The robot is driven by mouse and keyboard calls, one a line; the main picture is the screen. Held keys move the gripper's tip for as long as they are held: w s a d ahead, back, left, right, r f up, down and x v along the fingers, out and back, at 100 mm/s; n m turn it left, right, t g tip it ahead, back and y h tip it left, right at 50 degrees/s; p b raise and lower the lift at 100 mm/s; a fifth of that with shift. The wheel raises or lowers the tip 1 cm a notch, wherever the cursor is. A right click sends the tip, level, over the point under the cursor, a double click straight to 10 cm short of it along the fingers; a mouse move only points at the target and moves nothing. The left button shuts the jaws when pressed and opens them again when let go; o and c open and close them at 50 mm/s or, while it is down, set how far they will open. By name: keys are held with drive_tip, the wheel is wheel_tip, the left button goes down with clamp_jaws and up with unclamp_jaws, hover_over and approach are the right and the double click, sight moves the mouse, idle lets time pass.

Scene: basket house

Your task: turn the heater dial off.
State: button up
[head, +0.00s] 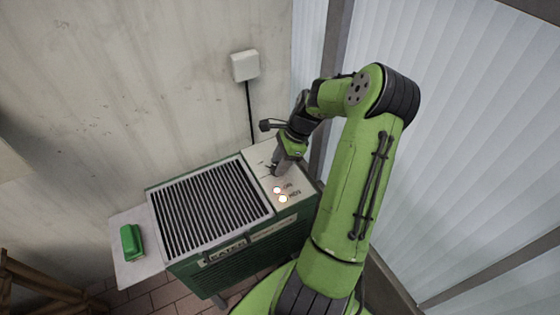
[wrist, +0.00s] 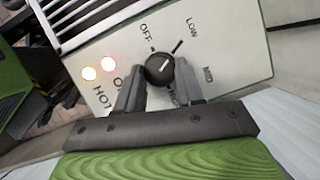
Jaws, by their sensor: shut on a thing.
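The heater dial (wrist: 160,69) is a round black knob on the heater's pale control panel (wrist: 232,50). In the head view my gripper (head: 274,172) reaches down onto the panel and hides the dial. The green heater (head: 225,255) has a dark slatted top.
Two lamps glow on the panel, the ON lamp (head: 277,190) and the HOT lamp (head: 283,199). A green object (head: 131,242) lies on a pale side shelf (head: 122,274) at left. A white wall box (head: 245,65) with a black cable is behind. Corrugated panelling stands close at right.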

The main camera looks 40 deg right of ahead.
drive_tip(key=shift+r, duration=0.1)
drive_tip(key=n+g+p, duration=0.1)
drive_tip(key=n+p, duration=0.1)
drive_tip(key=p, duration=0.1)
drive_tip(key=shift+r, duration=0.1)
drive_tip(key=n+g+p, duration=0.1)
drive_tip(key=n+p, duration=0.1)
drive_tip(key=n, duration=0.1)
drive_tip(key=shift+w, duration=0.2)
drive_tip(key=n+g+p, duration=0.1)
drive_tip(key=n, duration=0.2)
drive_tip(key=shift+w+n, duration=0.15)
drive_tip(key=shift+n, duration=0.15)
drive_tip(key=shift+w+f+n+g+p, duration=0.15)
drive_tip(key=shift+n+g+p, duration=0.5)
drive_tip(key=shift+n, duration=0.85)
drive_tip(key=o, duration=1)
drive_tip(key=shift+o, duration=0.2)
